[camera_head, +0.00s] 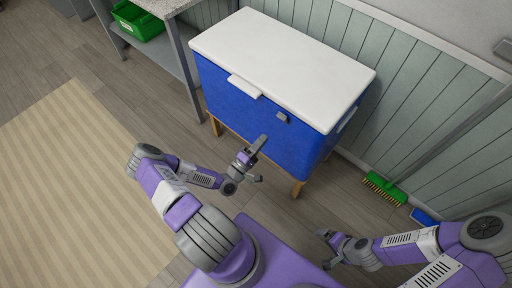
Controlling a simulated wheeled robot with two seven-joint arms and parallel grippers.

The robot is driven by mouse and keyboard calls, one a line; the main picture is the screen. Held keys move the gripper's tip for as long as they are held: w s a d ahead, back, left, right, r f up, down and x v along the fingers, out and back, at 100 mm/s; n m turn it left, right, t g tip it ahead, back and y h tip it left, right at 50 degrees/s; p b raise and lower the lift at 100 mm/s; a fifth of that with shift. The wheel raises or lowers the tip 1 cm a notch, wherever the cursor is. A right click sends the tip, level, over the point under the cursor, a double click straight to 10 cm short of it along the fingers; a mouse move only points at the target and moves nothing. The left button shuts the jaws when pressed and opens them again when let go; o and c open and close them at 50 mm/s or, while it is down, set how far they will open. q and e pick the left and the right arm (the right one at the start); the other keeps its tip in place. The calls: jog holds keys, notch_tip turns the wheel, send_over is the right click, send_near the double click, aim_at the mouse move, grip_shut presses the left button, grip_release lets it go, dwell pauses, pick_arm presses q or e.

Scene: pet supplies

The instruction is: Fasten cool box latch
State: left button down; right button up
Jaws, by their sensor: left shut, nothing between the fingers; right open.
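A blue cool box (235,98) with a white lid (285,55) stands on a wooden stand, and the lid lies flat on it. A white tab (244,86) projects at the lid's front edge. A small grey latch piece (283,117) sits on the front face to the right of the tab. My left gripper (262,140) is shut and empty in front of the box, below and left of the grey piece. Contact with the box cannot be told. My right gripper (324,236) is open and empty, low at the right, well away from the box.
A grey table (165,7) with a green crate (138,22) on its shelf stands left of the box. A green broom (385,189) and a blue item (425,216) are on the floor at right. A panelled wall is close behind the box. A beige rug (65,190) lies at left.

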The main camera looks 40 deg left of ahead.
aim_at(282, 119)
pick_arm(q)
jog(key=x, duration=0.8)
pick_arm(e)
jog(key=shift+f, duration=0.3)
pick_arm(q)
jog(key=shift+d, duration=0.1)
